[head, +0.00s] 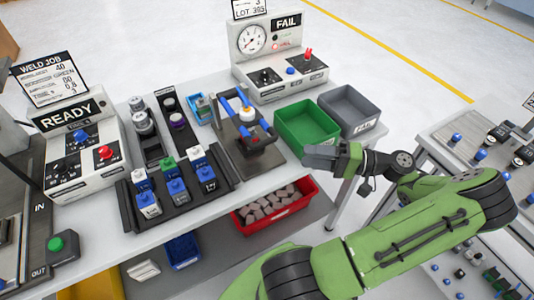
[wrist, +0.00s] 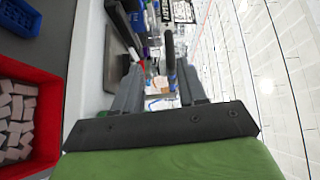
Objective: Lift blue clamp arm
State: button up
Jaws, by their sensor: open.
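The clamp fixture (head: 252,150) stands on the white table, on a dark grey plate. I cannot tell for sure which blue part is the clamp arm. My gripper (head: 308,155) is to the right of the fixture, apart from it, in front of the green bin. In the wrist view its two fingers (wrist: 160,88) are spread with nothing gripped. A dark upright bar with blue at its lower end (wrist: 171,75) shows beyond and between the fingers.
A green bin (head: 305,112) and a grey bin (head: 366,128) stand behind my gripper. A black rack (head: 220,178) with blue-and-white parts is left of the fixture. A red bin (head: 303,200) of blocks sits on the lower shelf. Testers labelled READY and FAIL stand left and behind.

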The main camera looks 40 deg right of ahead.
aim_at(266, 140)
jog(key=w+a+b, duration=0.1)
jog(key=w+a, duration=0.1)
jog(key=w, duration=0.1)
jog(key=w+a+r+t+b, duration=0.1)
jog(key=w+a, duration=0.1)
jog(key=w, duration=0.2)
jog(key=w+a+t+h+b, duration=0.1)
jog(key=w+a, duration=0.1)
jog(key=w, duration=0.1)
jog(key=shift+w+r+m+b, duration=0.25)
jog(key=shift+w+m+b, duration=0.05)
jog(key=shift+w+m, duration=0.1)
jog(key=shift+d, duration=0.1)
jog(key=shift+c, duration=0.4)
grip_shut()
